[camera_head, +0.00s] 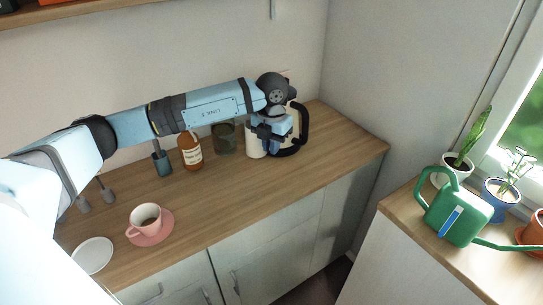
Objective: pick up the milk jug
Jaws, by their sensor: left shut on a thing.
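The milk jug (254,148) appears as a small white vessel standing at the back right of the wooden counter, partly hidden by my gripper. My left arm reaches across from the left. Its gripper (272,132) points down at the jug and is shut on it. The fingertips and the exact grip are mostly hidden by the wrist. I cannot tell whether the jug is clear of the counter. My right gripper is not in view.
A pale pot with a large black handle (303,130) stands close behind the gripper. A dark glass jar (224,138), a brown bottle (190,152) and a teal cup (162,163) stand left of it. A pink cup (146,216) is nearer. The counter's front right is clear.

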